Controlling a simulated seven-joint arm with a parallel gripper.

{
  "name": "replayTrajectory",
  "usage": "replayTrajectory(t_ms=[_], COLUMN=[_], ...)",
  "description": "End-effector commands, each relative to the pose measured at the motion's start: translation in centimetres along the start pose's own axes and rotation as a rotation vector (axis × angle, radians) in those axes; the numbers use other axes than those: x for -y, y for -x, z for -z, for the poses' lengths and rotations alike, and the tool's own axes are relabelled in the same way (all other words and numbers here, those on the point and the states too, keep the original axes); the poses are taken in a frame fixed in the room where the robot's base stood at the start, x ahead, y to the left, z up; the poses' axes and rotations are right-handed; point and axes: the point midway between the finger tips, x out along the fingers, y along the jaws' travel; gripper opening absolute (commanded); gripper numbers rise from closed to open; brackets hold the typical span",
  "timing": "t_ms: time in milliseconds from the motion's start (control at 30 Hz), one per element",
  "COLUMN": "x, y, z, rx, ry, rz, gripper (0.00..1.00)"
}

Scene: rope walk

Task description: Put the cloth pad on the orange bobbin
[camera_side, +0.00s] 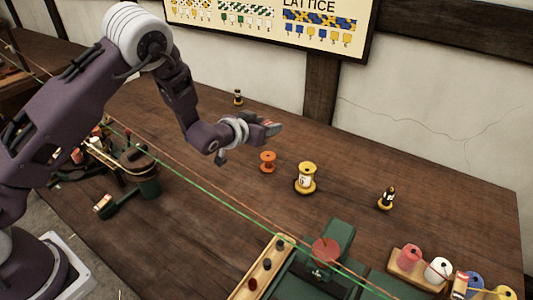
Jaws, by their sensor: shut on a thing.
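The orange bobbin (267,161) stands upright on the wooden table, near the middle of the side view. My gripper (271,128) is above and slightly behind it in the picture, apart from it, with its fingers pointing right.
A yellow bobbin (305,178) stands close to the right of the orange one. Green and orange cords cross the front. A green machine (320,270) and a spool rack (415,272) are in front.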

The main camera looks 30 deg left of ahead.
Motion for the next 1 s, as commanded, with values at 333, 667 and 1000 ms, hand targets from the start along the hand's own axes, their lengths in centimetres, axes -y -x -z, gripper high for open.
replayTrajectory(t_ms=[333,667,1000], x=[0.1,0.1,0.1], y=[-2.7,-3.2,-3.3], z=[-6.8,-7.8,-8.1], rx=[0.004,0.001,0.001], ry=[-0.003,0.000,0.000], rz=[0.001,0.002,0.002], gripper=[0.08,0.08,0.68])
